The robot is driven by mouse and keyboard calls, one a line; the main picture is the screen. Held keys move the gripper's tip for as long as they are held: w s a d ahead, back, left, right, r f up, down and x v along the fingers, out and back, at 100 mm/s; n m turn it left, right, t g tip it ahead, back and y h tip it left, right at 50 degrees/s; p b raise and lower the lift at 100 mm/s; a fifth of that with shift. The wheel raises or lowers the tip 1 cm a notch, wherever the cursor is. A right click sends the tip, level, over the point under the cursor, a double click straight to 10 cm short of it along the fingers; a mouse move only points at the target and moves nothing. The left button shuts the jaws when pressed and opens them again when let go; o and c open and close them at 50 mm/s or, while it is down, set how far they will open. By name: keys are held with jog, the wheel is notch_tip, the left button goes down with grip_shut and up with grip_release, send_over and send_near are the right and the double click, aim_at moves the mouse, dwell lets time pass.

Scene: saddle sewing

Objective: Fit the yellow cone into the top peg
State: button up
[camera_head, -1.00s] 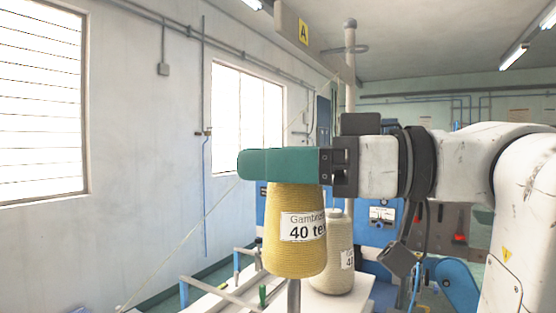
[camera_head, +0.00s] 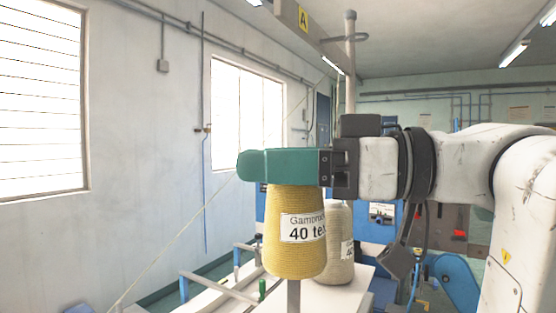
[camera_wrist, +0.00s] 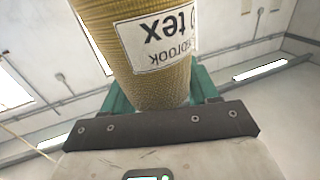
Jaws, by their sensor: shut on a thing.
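The yellow cone (camera_head: 295,240) hangs upright below my gripper (camera_head: 262,165), its label reading "40 tex". My gripper's green fingers are shut on the cone's upper end. In the wrist view the cone (camera_wrist: 140,55) fills the top middle, between the green fingers (camera_wrist: 160,95). A grey metal post (camera_head: 293,297) shows directly under the cone's base. I cannot tell whether the post enters the cone or stands behind it. The cone's top is hidden by the fingers, and no other peg shows clearly.
A paler cone (camera_head: 340,245) with a label stands behind the yellow one on a white surface (camera_head: 350,285). A tall pole (camera_head: 350,60) rises behind my arm. A thin thread (camera_head: 165,245) runs diagonally at the left. Blue machinery (camera_head: 460,280) stands at the right.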

aim_at(278, 230)
jog(key=shift+f+b, duration=2.45)
jog(key=shift+f, duration=1.05)
jog(key=o, duration=1.6)
jog(key=shift+c, duration=0.2)
jog(key=b+v, duration=0.2)
jog(key=v, duration=0.8)
jog(key=shift+s+d, duration=0.15)
jog(key=shift+d, duration=0.2)
